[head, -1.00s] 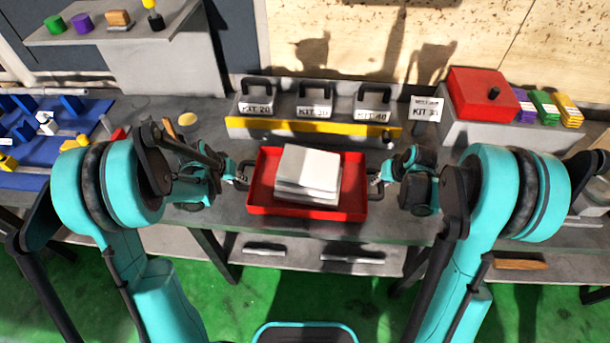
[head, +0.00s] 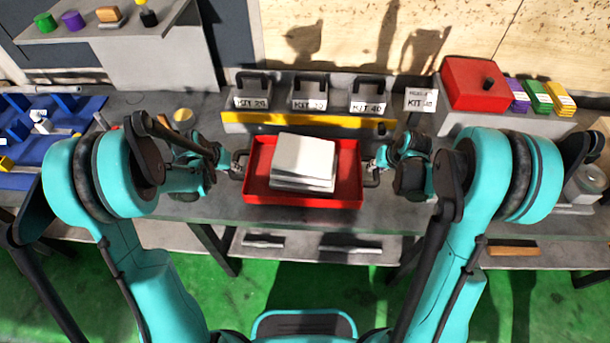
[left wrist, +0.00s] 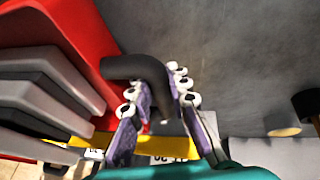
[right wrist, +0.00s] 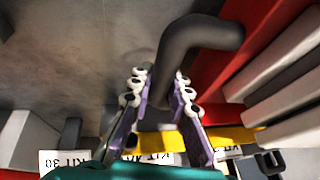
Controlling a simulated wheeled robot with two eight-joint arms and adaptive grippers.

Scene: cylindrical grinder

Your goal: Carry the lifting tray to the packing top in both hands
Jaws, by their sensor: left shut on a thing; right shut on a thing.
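The lifting tray (head: 257,198) is red with a black handle at each end. It is at the grey bench's front edge and looks about level; I cannot tell if it touches the bench. A stack of pale grey slabs (head: 303,160) lies in it. My left gripper (head: 236,166) is shut on the left handle, and the left wrist view shows the black handle (left wrist: 140,72) between the fingers (left wrist: 160,100). My right gripper (head: 374,168) is shut on the right handle, with the black handle (right wrist: 190,40) between its fingers (right wrist: 160,95). I cannot tell which surface is the packing top.
Behind the tray is a shelf with a yellow front (head: 300,121) and several handled, labelled kit blocks. A red box (head: 475,83) and coloured card stacks stand at the back right. A blue mat (head: 65,150) with parts is at the left.

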